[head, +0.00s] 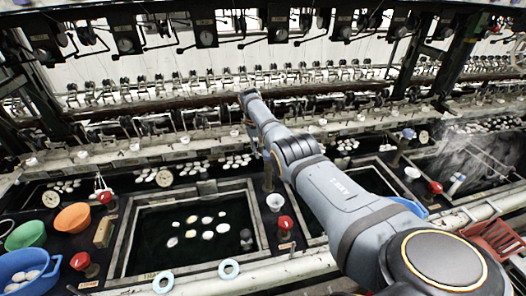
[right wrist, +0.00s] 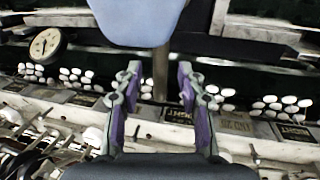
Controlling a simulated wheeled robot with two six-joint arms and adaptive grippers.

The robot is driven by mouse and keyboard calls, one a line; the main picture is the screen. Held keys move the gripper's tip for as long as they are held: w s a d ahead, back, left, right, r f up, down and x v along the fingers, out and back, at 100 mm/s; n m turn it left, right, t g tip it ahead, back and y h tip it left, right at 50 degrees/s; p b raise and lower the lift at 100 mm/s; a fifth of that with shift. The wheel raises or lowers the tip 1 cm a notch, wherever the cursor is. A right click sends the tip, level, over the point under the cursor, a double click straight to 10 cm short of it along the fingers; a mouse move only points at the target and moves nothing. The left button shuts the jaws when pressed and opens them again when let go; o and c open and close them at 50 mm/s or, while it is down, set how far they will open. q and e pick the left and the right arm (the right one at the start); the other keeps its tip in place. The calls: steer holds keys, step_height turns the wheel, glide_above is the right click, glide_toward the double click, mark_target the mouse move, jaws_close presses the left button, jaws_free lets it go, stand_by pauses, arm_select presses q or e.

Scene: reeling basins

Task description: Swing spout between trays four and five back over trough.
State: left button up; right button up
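My right arm reaches across the head view from the lower right. Its gripper is hidden in that view. In the right wrist view my right gripper (right wrist: 158,78) has its two purple-and-grey fingers apart. A dark upright post (right wrist: 161,75) shows between the fingertips; I cannot tell whether they touch it or whether it is part of the spout. A pale blue rounded shape (right wrist: 138,18) fills the top of that view; I cannot tell what it is. In the head view a dark post (head: 268,178) stands beside the front basin (head: 124,240). My left gripper is not in view.
White cocoons (right wrist: 285,106) lie in dark trays behind the fingers, near a round dial (right wrist: 45,44). Another post carries a blue cone (head: 408,133). Red-topped knobs (head: 285,223) stand along the front ledge. Orange (head: 72,217), green (head: 27,235) and blue (head: 22,268) bowls stand left.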

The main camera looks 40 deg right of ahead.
step_height(320, 180, up, 11)
steer(key=a, duration=0.2)
steer(key=shift+w, duration=0.45)
steer(key=shift+r, duration=0.1)
